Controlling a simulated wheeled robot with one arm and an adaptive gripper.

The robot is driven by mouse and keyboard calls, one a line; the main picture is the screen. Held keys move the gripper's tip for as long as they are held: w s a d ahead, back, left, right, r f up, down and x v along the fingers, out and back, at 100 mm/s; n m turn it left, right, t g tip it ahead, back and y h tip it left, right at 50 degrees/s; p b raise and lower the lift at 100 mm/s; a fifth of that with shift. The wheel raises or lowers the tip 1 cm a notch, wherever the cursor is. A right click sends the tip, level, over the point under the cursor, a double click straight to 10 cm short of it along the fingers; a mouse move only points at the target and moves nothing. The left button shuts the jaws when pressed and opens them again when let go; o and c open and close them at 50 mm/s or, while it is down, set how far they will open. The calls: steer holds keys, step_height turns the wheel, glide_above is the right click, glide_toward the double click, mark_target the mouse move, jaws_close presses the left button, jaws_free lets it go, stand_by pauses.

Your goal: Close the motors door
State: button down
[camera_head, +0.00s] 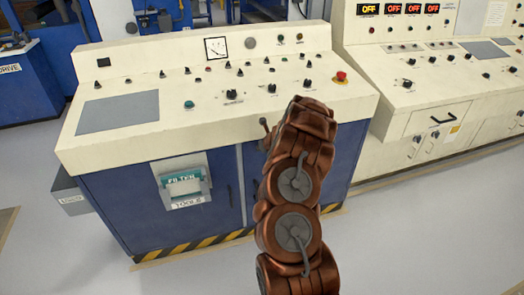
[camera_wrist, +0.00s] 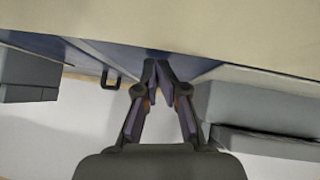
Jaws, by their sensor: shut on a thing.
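No "motors" label is readable, and my arm covers the right part of the front. A dark handle (camera_wrist: 110,79) is left of the fingers. I cannot tell how far any door stands open.
A red stop button (camera_head: 341,76) sits on top. A second cream console (camera_head: 440,125) stands at right. The grey floor (camera_head: 420,235) in front is clear. A grey box (camera_wrist: 260,105) is right of the fingers.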

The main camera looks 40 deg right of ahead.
steer(key=s+a+r+b, duration=0.1)
steer(key=s+a+r, duration=0.3)
steer(key=s+r, duration=0.3)
steer(key=s, duration=0.3)
steer(key=shift+a+b, duration=0.15)
steer(key=shift+b, duration=0.25)
steer(key=shift+s, duration=0.1)
